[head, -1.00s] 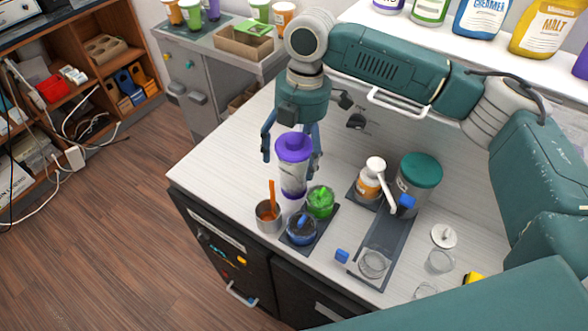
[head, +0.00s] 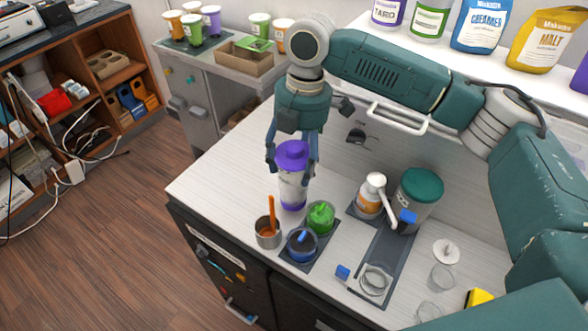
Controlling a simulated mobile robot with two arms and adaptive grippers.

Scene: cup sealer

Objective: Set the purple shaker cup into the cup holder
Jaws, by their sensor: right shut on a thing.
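The purple shaker cup (head: 293,190) has a purple lid, a pale body and a purple base. A clear ring-shaped holder (head: 374,281) sits at the front of a dark base; which one is the cup holder is unclear. My left gripper is out of view.
A steel cup (head: 268,236) with an orange stick stands in front. Small clear cups (head: 442,277) lie further right. The counter's left part is clear.

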